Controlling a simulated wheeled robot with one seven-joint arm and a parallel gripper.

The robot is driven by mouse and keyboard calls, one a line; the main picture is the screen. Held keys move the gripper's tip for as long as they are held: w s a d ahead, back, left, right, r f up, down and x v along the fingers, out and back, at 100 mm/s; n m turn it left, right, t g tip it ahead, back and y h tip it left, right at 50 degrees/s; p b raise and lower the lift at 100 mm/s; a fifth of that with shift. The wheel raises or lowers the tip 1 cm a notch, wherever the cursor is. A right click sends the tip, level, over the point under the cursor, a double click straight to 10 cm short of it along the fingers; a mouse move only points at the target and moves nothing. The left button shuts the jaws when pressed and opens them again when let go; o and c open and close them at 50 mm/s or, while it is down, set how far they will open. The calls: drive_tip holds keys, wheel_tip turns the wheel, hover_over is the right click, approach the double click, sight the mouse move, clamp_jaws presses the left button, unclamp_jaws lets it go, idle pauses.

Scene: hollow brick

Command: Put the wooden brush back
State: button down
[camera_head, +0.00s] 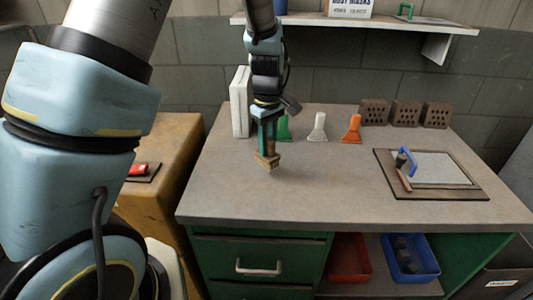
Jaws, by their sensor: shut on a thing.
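The wooden brush (267,160) hangs below my gripper (268,122), with its broad tan head at the bottom. My gripper is shut on its upper part and points down over the back-left part of the workbench (300,190). I cannot tell whether the brush head touches the bench top or hovers just above it. Part of the brush handle is hidden by the fingers.
Close right of my gripper stand green (284,128), white (318,128) and orange (352,129) tools. A white upright box (240,102) is left. Three hollow bricks (405,112) stand back right. A framed board (437,187) holds a blue-handled tool (406,162). The front-middle bench is clear.

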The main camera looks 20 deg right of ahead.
sight(268, 155)
drive_tip(key=shift+f+p, duration=0.35)
drive_tip(key=shift+f, duration=1.4)
drive_tip(key=shift+f, duration=0.1)
drive_tip(key=c, duration=0.7)
unclamp_jaws()
drive_tip(key=shift+f, duration=0.1)
wheel_tip(268, 155, up, 12)
drive_tip(key=b, duration=0.3)
drive_tip(key=shift+r, duration=0.2)
drive_tip(key=s+a+f+m, duration=0.1)
drive_tip(key=a, duration=0.9)
drive_tip(key=s+a+m+t, duration=0.1)
drive_tip(key=a+m, duration=0.1)
drive_tip(key=a, duration=0.8)
drive_tip(key=s+a+f+m, duration=0.1)
drive_tip(key=s+a+m, duration=0.1)
drive_tip(key=a, duration=0.8)
drive_tip(key=shift+a+f+t, duration=0.1)
drive_tip(key=shift+f+t, duration=0.2)
